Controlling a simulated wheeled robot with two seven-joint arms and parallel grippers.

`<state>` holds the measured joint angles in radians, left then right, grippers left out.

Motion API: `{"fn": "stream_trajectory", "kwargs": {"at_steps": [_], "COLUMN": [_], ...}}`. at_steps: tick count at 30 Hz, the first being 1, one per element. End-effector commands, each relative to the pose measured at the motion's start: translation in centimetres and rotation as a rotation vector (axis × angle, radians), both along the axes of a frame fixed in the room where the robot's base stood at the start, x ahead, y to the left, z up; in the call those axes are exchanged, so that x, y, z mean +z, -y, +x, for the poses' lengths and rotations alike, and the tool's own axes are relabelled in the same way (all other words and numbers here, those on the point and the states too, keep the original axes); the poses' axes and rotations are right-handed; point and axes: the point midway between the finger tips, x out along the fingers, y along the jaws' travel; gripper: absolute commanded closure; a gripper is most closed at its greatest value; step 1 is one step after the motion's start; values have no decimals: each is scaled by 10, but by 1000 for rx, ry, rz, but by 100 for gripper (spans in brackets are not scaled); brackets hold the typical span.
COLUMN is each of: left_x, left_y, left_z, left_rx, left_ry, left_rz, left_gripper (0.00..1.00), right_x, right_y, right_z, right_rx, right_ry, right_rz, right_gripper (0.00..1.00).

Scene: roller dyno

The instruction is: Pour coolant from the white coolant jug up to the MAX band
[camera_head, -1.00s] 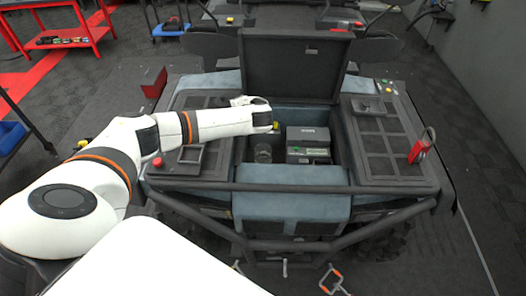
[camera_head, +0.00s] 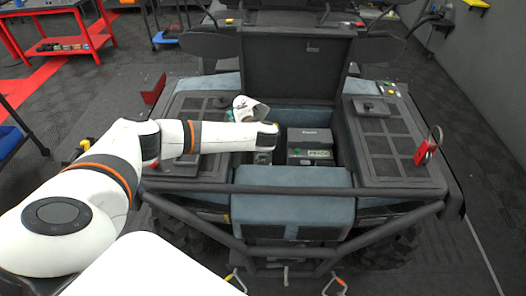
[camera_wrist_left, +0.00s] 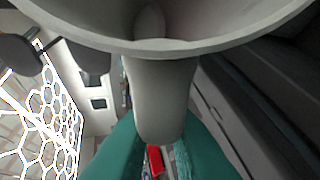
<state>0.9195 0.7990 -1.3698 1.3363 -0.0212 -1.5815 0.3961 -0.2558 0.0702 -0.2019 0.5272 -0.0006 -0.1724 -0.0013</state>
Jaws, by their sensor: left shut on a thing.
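The white coolant jug (camera_head: 251,108) is up behind my left wrist, over the rear of the open bay, and looks tilted. My left gripper (camera_head: 233,116) is mostly hidden behind my arm and the jug; a bit of teal shows there. In the left wrist view, the teal fingers (camera_wrist_left: 153,150) are shut on the pale handle of the jug (camera_wrist_left: 160,95), whose wide rim fills the top. A clear reservoir (camera_head: 263,157) sits in the bay below my wrist, partly covered by it. Its MAX band and any coolant level cannot be made out. My right gripper is not in view.
The vehicle's raised lid (camera_head: 292,70) stands behind the bay. A dark box with a label (camera_head: 309,147) sits right of the reservoir. The front bar (camera_head: 290,189) crosses before the bay. A red-tagged part (camera_head: 424,152) stands on the right deck.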

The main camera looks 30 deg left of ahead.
Motion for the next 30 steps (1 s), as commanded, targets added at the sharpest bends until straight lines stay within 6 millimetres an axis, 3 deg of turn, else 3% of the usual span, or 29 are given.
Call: {"fn": "stream_trajectory", "kwargs": {"at_steps": [12,30], "left_x": [-14,-16], "left_y": [6,-3], "left_z": [-2,0], "left_rx": [1,1], "left_ry": [35,45], "left_rz": [76,98], "left_gripper": [100,100], "right_x": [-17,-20], "right_y": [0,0], "right_z": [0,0], "right_rx": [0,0], "right_ry": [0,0], "right_rz": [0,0], "right_gripper": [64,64]}}
